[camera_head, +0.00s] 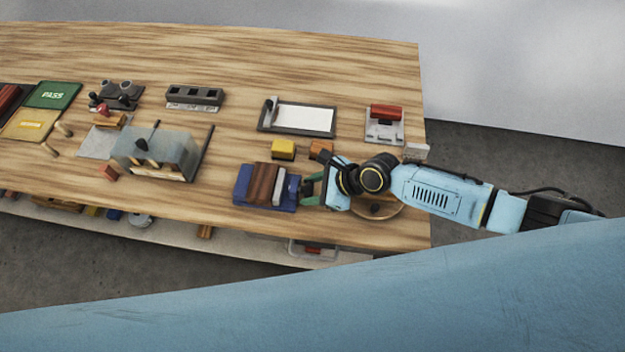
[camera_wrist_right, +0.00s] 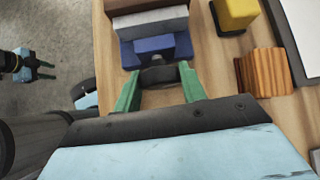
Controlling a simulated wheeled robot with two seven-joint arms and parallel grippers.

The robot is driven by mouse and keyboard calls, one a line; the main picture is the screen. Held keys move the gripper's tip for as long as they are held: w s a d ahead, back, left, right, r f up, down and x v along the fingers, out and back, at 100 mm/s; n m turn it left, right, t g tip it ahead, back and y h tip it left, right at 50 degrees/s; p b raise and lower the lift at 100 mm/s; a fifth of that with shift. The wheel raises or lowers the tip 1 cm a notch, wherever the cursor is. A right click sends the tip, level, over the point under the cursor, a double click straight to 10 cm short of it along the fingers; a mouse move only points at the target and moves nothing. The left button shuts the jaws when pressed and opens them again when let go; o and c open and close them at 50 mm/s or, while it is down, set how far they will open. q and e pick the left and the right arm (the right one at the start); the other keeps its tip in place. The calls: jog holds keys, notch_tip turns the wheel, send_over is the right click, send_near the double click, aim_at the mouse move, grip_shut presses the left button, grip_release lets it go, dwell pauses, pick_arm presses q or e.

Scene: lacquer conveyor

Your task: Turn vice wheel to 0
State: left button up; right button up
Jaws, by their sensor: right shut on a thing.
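The vice (camera_head: 243,190) has a blue body, a grey jaw and a reddish-brown block in it, and sits near the table's front edge. My right gripper (camera_head: 312,190) is at the vice's right side in the head view. In the right wrist view, its green fingers (camera_wrist_right: 158,88) stand on both sides of the dark vice wheel (camera_wrist_right: 158,74), shut on it. The blue vice body (camera_wrist_right: 155,46) lies just beyond the wheel. No wheel marking can be read. My left gripper (camera_wrist_right: 46,70) shows small at the left of the right wrist view, fingers apart, over the floor.
A yellow block (camera_head: 283,149) and an orange wooden block (camera_head: 320,149) stand behind the vice. A round wooden disc (camera_head: 388,212) lies under my right arm. A clear box (camera_head: 160,155) stands left.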

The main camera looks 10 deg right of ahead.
jog(key=p, duration=0.1)
jog(key=t+p, duration=0.1)
jog(key=p, duration=0.1)
jog(key=shift+a+r+n, duration=0.15)
jog(key=shift+r+n, duration=0.15)
jog(key=shift+f+t+h+p, duration=0.15)
jog(key=shift+t+h+p, duration=0.15)
jog(key=shift+t+p, duration=0.2)
jog(key=o, duration=1)
jog(key=shift+s+f, duration=0.1)
jog(key=shift+f, duration=0.05)
jog(key=p+v, duration=0.2)
jog(key=v, duration=1.1)
jog(key=shift+s, duration=0.1)
